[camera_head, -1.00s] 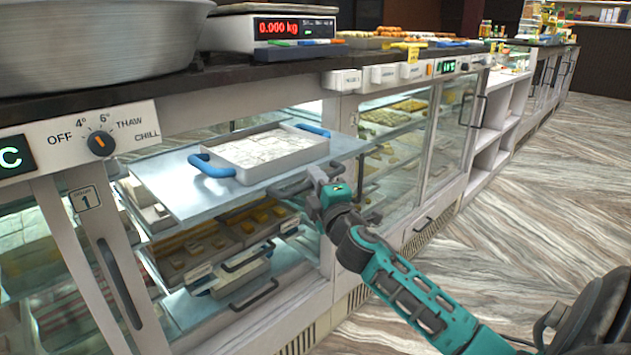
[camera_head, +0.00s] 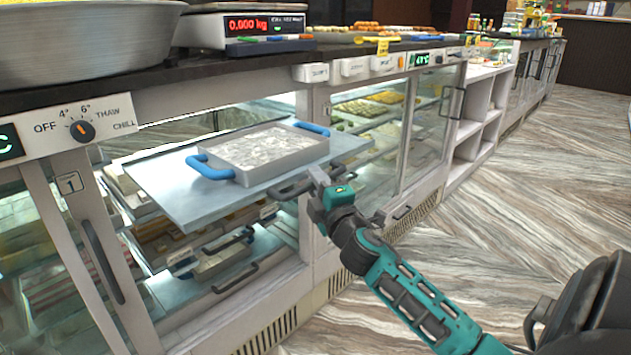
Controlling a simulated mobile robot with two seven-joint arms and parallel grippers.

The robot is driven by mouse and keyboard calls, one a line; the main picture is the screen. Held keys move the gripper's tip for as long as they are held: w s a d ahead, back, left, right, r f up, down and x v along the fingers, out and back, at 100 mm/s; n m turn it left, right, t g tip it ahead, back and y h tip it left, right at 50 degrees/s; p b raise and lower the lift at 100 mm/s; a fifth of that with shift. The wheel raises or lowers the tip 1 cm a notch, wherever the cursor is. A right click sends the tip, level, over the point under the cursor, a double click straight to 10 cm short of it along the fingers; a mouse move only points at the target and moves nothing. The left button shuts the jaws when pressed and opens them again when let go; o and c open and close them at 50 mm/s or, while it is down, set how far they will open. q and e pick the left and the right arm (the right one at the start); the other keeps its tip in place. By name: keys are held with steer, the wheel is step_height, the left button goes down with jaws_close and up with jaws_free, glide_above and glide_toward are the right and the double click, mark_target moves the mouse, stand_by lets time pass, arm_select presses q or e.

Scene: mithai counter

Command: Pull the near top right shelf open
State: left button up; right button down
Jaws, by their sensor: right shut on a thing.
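The near top right shelf (camera_head: 180,196) is a flat metal sheet that sticks out of the counter's glass front, above the lower shelves. A metal tray with blue handles (camera_head: 285,172) and pale contents sits on it. My right gripper (camera_head: 312,183) is at the shelf's front edge, shut on the dark shelf handle (camera_head: 291,190); its fingertips are partly hidden by its own body. My left gripper is not in view.
Lower shelves with trays (camera_head: 215,262) sit beneath the pulled-out shelf. A sliding door with a dark handle (camera_head: 104,262) stands at the left. A scale (camera_head: 245,28) and a big metal bowl (camera_head: 80,40) stand on the countertop. The floor (camera_head: 500,215) at the right is clear.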

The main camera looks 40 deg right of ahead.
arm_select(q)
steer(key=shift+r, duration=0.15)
arm_select(e)
steer(key=c, duration=1.1)
jaws_free()
arm_select(q)
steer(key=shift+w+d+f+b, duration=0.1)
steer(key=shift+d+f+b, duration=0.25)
steer(key=shift+b, duration=0.25)
arm_select(e)
steer(key=v, duration=1.3)
steer(key=shift+w, duration=0.1)
